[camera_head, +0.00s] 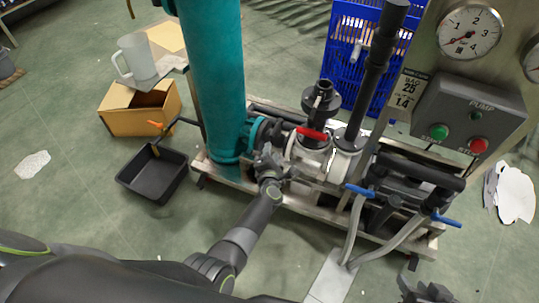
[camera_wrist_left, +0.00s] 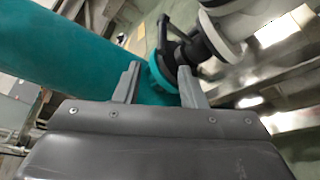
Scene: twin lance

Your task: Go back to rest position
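My left gripper (camera_head: 270,160) is in front of the pump skid, close to the flange at the foot of the teal column (camera_head: 215,80). In the left wrist view its two fingers (camera_wrist_left: 158,85) stand apart with nothing held between them. The teal flange (camera_wrist_left: 163,74) and a black fitting show behind the fingers; I cannot tell whether a finger touches them. My right gripper (camera_head: 428,292) shows at the lower right edge, partly cut off, over the floor in front of the skid. Its opening is not clear.
Black and white valves with a red handle (camera_head: 312,133) stand right of my left gripper. Blue handles (camera_head: 360,191) stick out in front. A control box (camera_head: 470,115) is at right. A black tray (camera_head: 153,174) and cardboard box (camera_head: 140,108) lie left. The left floor is mostly clear.

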